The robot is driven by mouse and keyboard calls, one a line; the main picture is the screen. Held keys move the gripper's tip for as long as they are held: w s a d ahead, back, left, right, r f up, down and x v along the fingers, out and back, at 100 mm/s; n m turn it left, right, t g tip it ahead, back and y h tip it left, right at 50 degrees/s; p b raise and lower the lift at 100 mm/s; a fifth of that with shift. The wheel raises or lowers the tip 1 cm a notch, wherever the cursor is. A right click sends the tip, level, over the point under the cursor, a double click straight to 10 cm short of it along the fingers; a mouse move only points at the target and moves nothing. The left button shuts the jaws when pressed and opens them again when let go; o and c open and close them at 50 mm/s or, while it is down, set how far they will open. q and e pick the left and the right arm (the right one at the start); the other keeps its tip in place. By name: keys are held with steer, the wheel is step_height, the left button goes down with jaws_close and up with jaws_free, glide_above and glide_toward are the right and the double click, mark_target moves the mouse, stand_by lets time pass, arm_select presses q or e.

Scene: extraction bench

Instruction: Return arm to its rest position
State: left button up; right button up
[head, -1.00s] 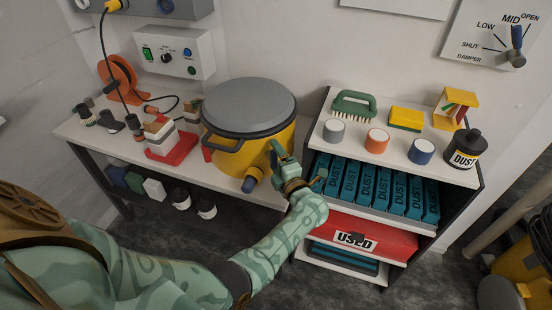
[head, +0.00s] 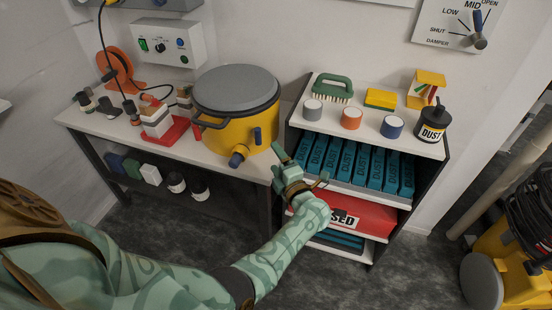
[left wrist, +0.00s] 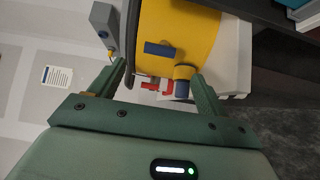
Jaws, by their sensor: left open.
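My left gripper (head: 297,167) is in front of the bench and shelf, just right of and below the yellow drum (head: 240,133) with a grey lid. In the left wrist view my left gripper (left wrist: 160,85) has its two green fingers apart with nothing between them that it holds. Beyond the fingers the drum's yellow wall (left wrist: 185,25) shows, with a blue handle (left wrist: 160,49) and a blue port (left wrist: 183,80). The gripper is apart from the drum. My right gripper is not in view.
A shelf unit (head: 335,185) with blue DUST boxes (head: 345,160) and a red USED box (head: 365,220) stands close behind and right of my left gripper. The bench (head: 90,125) carries a red stand (head: 165,135). Open floor (head: 180,225) lies in front.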

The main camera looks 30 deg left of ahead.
arm_select(q)
steer(key=w+d+f+m+t+h, duration=0.2)
steer(key=w+d+m+t+h, duration=0.4)
steer(key=m, duration=0.4)
steer(key=s+d+f+m+h, duration=0.2)
steer(key=d+f+m+h, duration=0.3)
steer(key=f+m, duration=0.1)
steer(key=s+d+f+m+g+h, duration=0.25)
steer(key=s+f+m, duration=0.25)
steer(key=s+f, duration=0.3)
steer(key=s+d+f+m+g+h, duration=0.1)
steer(key=s+f+m+g+h, duration=0.2)
steer(key=s+f+m, duration=0.45)
steer(key=s+a+f+m+g, duration=0.1)
steer(key=s+f+g, duration=0.2)
steer(key=s+f, duration=0.45)
steer(key=s+a+f+m+g, duration=0.1)
steer(key=s+a+f+g, duration=0.3)
steer(key=s, duration=0.7)
steer(key=s+a+f+m+g, duration=0.1)
steer(key=s+a+f, duration=0.1)
steer(key=s, duration=1.1)
steer(key=s+a+f+m+g+y, duration=0.1)
steer(key=s+f+g, duration=0.1)
steer(key=s, duration=1.1)
steer(key=shift+a+m, duration=0.35)
steer(key=shift+a, duration=0.05)
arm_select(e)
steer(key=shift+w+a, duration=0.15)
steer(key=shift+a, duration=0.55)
